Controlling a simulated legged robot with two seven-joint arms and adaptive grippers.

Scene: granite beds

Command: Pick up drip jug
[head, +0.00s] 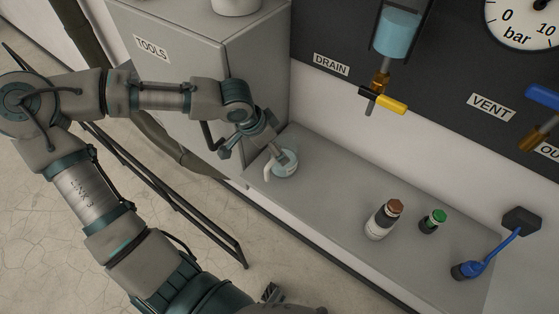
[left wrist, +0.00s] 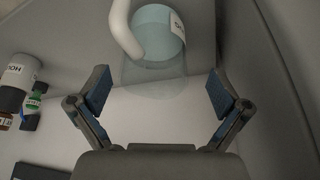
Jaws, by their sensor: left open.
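The drip jug (head: 285,164) is a small clear jug with pale blue liquid, a white handle and a white label. It stands on the left end of the grey shelf (head: 335,190) in the head view. In the left wrist view the jug (left wrist: 157,55) is at the top centre, its handle on the left side. My left gripper (head: 262,143) is right at the jug, above and beside it. In the left wrist view its two blue-padded fingers (left wrist: 160,92) are wide apart, with the jug ahead between them and no finger touching it. My right gripper is not in view.
A grey TOOLS cabinet (head: 175,50) is close behind the left arm. A yellow-handled drain valve (head: 383,101) hangs above the shelf.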

